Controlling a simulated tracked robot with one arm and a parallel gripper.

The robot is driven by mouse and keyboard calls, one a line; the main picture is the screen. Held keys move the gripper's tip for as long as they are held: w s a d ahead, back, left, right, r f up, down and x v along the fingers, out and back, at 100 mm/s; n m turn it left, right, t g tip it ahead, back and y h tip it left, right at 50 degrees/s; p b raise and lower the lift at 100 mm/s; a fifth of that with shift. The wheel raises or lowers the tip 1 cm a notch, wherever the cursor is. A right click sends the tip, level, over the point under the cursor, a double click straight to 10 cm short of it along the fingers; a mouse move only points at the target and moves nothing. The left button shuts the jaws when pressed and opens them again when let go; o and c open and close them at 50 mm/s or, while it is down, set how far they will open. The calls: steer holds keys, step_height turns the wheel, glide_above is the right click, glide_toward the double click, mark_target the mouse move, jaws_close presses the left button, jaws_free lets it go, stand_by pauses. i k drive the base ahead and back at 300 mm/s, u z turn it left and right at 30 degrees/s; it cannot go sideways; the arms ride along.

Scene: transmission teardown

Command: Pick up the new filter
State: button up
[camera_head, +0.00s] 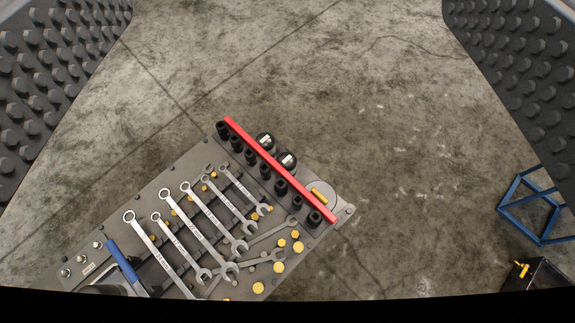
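No part is clearly recognisable as the new filter. A round grey part with a yellow bar (319,195) sits at the tray's right corner. I cannot tell which of these, if any, is the filter. My gripper (288,80) shows as two dark studded pads at the upper left and upper right, wide apart. Only bare floor shows between them.
The tray also holds several wrenches (205,235), black sockets (265,170), yellow discs (258,288) and a blue-handled tool (125,265). A blue frame (533,208) and a black box with a yellow piece (540,277) stand at the lower right. The concrete floor above the tray is clear.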

mark_target(288, 160)
steer(key=k, duration=1.3)
steer(key=z, duration=0.65)
steer(key=i, duration=1)
steer(key=z, duration=0.45)
steer(key=i, duration=1.25)
steer(key=u, duration=0.5)
steer(key=i, duration=0.35)
steer(key=u, duration=0.4)
